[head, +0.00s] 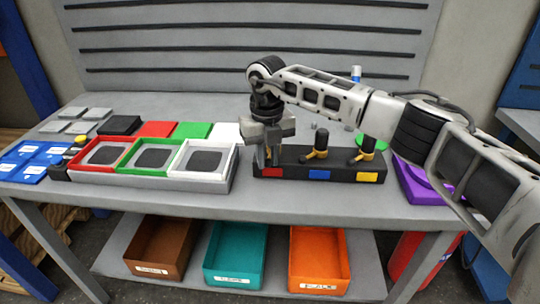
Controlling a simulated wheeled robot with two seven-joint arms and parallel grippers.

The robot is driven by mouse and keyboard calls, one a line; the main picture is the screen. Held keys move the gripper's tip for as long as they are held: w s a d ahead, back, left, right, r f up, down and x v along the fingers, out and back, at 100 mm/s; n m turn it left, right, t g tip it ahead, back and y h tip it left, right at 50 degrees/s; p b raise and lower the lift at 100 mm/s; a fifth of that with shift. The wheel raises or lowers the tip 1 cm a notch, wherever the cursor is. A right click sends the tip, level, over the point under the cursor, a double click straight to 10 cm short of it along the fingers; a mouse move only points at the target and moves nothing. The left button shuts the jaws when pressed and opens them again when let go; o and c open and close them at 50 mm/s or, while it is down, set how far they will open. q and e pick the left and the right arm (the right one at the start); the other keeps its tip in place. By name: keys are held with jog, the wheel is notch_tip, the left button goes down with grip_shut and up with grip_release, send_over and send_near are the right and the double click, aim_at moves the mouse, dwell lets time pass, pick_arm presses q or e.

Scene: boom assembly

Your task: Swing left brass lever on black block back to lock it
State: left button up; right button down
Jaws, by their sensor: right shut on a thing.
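The black block (335,174) lies on the grey table right of the middle, with red, blue and yellow patches along its front. Brass levers stand on it: the middle one (314,154) by the blue patch and the right one (362,156) by the yellow patch. My right gripper (266,158) points down over the block's left end, above the red patch. It is shut at the left brass lever's place, and its fingers hide most of that lever, so the lever's angle cannot be told. My left gripper is out of view.
A grey tray (209,181) with red, green and white frames sits left of the block. Blue cards (38,157) lie at the far left. A purple part (412,183) and a green round part (373,144) are at the right. Several bins are on the shelf below.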

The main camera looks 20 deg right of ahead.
aim_at(254, 162)
jog(key=shift+w+a+r+m, duration=0.1)
jog(key=shift+w+a+m, duration=0.4)
jog(key=shift+m, duration=0.45)
jog(key=shift+w+a+r+m, duration=0.1)
jog(key=shift+w+a+m, duration=0.4)
jog(key=shift+m, duration=0.45)
jog(key=shift+w+a+m, duration=0.15)
jog(key=shift+w+m, duration=0.3)
jog(key=shift+m, duration=0.45)
jog(key=shift+w+f+m, duration=0.1)
jog(key=shift+w+m, duration=0.1)
jog(key=shift+m, duration=0.3)
jog(key=shift+w+f, duration=0.1)
jog(key=shift+w, duration=0.05)
